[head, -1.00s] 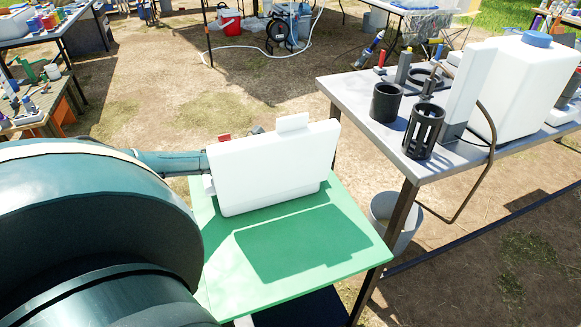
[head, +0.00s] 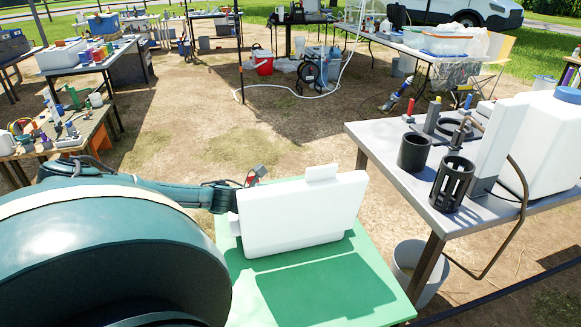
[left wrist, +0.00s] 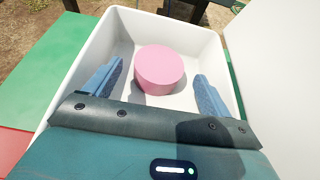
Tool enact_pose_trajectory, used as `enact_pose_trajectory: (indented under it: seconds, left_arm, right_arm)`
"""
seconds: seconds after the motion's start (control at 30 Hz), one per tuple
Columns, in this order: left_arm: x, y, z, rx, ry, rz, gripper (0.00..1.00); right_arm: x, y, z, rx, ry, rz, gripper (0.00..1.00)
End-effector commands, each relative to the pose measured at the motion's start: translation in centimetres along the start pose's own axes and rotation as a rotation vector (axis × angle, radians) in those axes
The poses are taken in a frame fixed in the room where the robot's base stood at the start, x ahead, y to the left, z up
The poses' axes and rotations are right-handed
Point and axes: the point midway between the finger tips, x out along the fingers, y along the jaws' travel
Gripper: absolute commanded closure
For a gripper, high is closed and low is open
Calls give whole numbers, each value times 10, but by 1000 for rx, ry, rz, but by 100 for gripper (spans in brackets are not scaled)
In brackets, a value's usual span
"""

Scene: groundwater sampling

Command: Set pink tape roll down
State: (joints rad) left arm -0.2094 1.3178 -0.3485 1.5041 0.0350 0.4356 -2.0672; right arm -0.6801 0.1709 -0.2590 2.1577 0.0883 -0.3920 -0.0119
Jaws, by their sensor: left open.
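The pink tape roll (left wrist: 160,70) lies inside a white open container (left wrist: 205,33) in the left wrist view, seen as a plain pink cylinder. My left gripper (left wrist: 160,83) is open, with its two blue fingers inside the container, one on each side of the roll and with gaps to it. In the head view my left arm reaches behind a white upright panel (head: 305,215) on the green table (head: 325,290); that panel hides the fingers and the roll. My right gripper is not in view.
A grey table (head: 400,165) at the right holds a black cup (head: 414,152), a black slotted holder (head: 453,185) and a large white tank (head: 548,140). Bare ground (head: 230,125) lies beyond the green table.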

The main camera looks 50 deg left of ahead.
Motion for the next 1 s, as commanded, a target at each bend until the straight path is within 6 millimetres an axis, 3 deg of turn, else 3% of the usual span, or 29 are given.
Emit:
enact_pose_trajectory:
  seconds: [0.2,0.83,1.0]
  left_arm:
    - [-8,0,0,1,0,-1,16]
    - [-9,0,1,2,-1,0,16]
    - [-10,20,25,75,-14,26,16]
  right_arm:
    - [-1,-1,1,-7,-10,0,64]
    - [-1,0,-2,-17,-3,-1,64]
    - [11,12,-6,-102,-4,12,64]
